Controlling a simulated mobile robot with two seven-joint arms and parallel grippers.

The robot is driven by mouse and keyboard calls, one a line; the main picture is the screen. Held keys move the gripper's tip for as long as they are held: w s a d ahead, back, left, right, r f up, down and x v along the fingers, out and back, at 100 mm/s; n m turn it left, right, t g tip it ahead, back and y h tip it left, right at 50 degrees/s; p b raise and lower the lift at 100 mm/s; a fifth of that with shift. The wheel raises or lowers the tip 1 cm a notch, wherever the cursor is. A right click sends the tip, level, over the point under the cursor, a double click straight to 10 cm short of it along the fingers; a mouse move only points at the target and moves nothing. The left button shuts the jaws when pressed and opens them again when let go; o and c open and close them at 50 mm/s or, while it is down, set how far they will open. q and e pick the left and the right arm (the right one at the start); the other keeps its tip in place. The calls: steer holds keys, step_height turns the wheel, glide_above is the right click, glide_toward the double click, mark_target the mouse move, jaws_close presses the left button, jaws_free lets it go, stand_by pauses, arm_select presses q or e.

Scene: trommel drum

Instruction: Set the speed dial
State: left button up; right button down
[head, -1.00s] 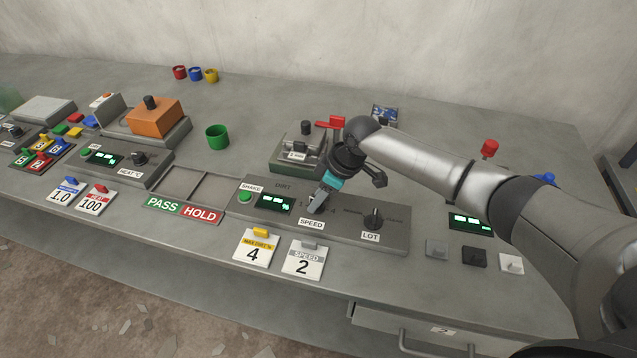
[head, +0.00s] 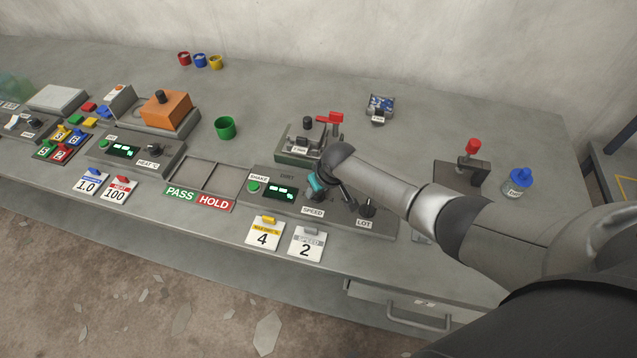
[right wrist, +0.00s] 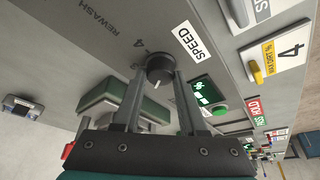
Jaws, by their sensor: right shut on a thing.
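The speed dial (right wrist: 160,68) is a dark round knob with a white pointer line, on a grey panel beside the SPEED label (right wrist: 194,40). My right gripper (right wrist: 159,78) is shut on the dial, one finger on each side. In the head view the right gripper (head: 316,194) hides most of the dial, above the SPEED label (head: 313,211). A white SPEED card (head: 306,244) showing 2 lies in front of the panel. My left gripper is not in view.
The LOT knob (head: 367,208) is just right of the gripper, and the green SHAKE button (head: 253,187) is left. A yellow-topped card (head: 264,236) showing 4 lies beside the SPEED card. A green cup (head: 225,128) stands behind the empty PASS/HOLD trays.

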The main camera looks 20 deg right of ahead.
stand_by(0.6)
steer(key=shift+c, duration=2.3)
jaws_free()
steer(key=shift+s+r+p, duration=0.2)
steer(key=shift+r+p, duration=0.3)
steer(key=shift+r, duration=0.1)
steer(key=p+v, duration=0.4)
steer(key=v, duration=1)
steer(key=shift+s+a+f, duration=0.1)
